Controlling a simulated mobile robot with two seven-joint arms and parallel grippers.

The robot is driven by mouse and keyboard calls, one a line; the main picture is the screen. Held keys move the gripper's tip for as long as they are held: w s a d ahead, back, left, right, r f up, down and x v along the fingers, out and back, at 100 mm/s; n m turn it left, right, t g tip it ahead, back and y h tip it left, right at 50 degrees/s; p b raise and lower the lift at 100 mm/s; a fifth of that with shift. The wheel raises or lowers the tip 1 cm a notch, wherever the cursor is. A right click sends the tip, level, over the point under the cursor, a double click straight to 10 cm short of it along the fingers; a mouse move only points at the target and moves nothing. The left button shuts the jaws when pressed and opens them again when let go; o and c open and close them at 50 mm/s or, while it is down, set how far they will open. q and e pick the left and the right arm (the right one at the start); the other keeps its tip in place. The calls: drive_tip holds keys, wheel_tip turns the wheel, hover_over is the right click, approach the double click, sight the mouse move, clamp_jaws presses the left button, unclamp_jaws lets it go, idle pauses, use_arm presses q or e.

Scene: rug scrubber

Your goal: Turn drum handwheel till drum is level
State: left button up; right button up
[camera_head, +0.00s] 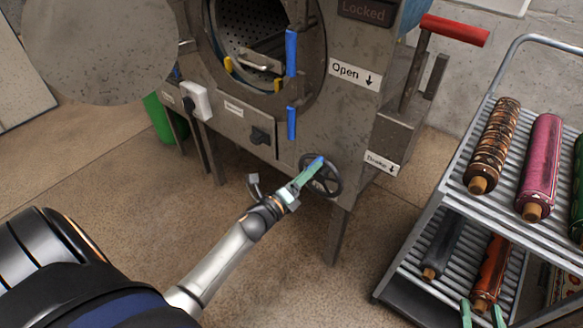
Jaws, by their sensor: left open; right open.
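The handwheel (331,184) is a dark spoked ring low on the front of the grey scrubber machine. My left gripper (311,174) is open at the wheel, its green finger with a blue tip overlapping the left part of the rim. I cannot tell whether it touches the rim. The drum (249,22) shows through the round opening, with a perforated dark inner wall. A metal piece with a handle (260,61) in its mouth slopes down to the right. My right gripper (482,313) shows only as two parted green fingertips at the bottom right edge, in front of an orange rolled rug.
The round door (100,45) stands open at left. A red-handled lever (453,30) sticks out above the "Brake" label (381,162). A ribbed rack (449,172) with several rolled rugs stands at right. A green bin (160,118) is behind the machine. Floor before the machine is clear.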

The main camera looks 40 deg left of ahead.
use_arm(q)
drive_tip(key=s+p, duration=0.1)
drive_tip(key=s, duration=0.9)
drive_tip(key=shift+s+a, duration=0.35)
drive_tip(key=shift+a, duration=0.05)
use_arm(e)
wheel_tip(320, 180, down, 7)
drive_tip(key=s+g, duration=0.2)
drive_tip(key=g, duration=0.1)
drive_tip(key=shift+s+m+h, duration=0.4)
